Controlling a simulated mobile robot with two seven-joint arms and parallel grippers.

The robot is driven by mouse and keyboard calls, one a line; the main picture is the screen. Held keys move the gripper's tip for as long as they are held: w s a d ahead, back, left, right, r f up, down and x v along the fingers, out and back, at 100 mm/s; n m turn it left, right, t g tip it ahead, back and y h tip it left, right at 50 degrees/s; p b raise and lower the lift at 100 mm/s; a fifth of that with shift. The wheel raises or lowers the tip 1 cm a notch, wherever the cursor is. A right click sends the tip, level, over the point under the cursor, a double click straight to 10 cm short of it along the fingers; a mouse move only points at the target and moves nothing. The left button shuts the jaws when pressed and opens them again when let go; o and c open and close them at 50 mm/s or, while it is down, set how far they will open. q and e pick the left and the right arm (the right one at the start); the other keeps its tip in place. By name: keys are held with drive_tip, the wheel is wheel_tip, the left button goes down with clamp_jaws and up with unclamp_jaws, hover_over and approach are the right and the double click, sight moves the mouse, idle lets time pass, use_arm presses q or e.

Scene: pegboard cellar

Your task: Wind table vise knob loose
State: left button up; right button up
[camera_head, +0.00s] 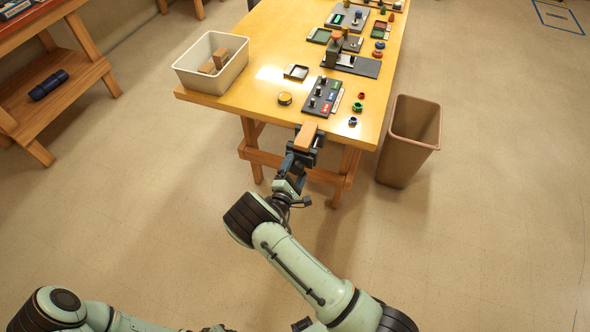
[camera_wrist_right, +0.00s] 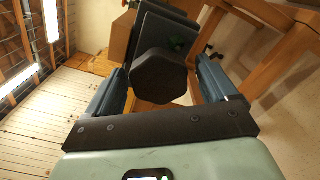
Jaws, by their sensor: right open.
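The table vise (camera_head: 318,138) is fixed at the front edge of the wooden table, with a wooden block (camera_head: 306,136) in its jaws. In the right wrist view its dark, many-sided knob (camera_wrist_right: 160,78) faces the camera, with the block (camera_wrist_right: 122,36) behind it. My right gripper (camera_head: 294,166) is in front of the vise. In the right wrist view its fingers (camera_wrist_right: 160,84) are apart, one on each side of the knob. There seem to be small gaps; I cannot tell whether either finger touches it. My left gripper is out of view.
The wooden table (camera_head: 232,102) holds a white bin (camera_head: 186,84) with wooden blocks, a yellow round tin (camera_head: 284,98), a dark switch panel (camera_head: 313,108) and several small parts. A brown waste bin (camera_head: 406,150) stands right of it. The floor in front is open.

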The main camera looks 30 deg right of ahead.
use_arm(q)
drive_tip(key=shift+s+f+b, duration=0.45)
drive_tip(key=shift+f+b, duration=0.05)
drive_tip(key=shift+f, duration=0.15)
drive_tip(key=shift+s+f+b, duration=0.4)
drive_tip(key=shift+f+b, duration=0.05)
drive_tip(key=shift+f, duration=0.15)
use_arm(e)
drive_tip(key=v, duration=1.3)
drive_tip(key=shift+s, duration=0.15)
drive_tip(key=shift+a, duration=0.1)
drive_tip(key=s+d+f+m+g+y, duration=0.2)
drive_tip(key=s+f+m+g+y, duration=0.15)
drive_tip(key=f, duration=0.45)
drive_tip(key=s+d+f+m+g+y, duration=0.1)
drive_tip(key=s+f+m+g+y, duration=0.15)
drive_tip(key=s+f+y, duration=0.4)
drive_tip(key=s+a+f+m+g+y, duration=0.1)
drive_tip(key=s+a+m+g+y, duration=0.2)
drive_tip(key=s, duration=0.6)
drive_tip(key=s+a+f+m+g+y, duration=0.2)
drive_tip(key=s+a+m+g+y, duration=0.1)
drive_tip(key=s+a+m, duration=0.4)
drive_tip(key=shift+s+m+g+y, duration=0.3)
drive_tip(key=shift+s+m+y, duration=0.4)
drive_tip(key=shift+s+m, duration=0.3)
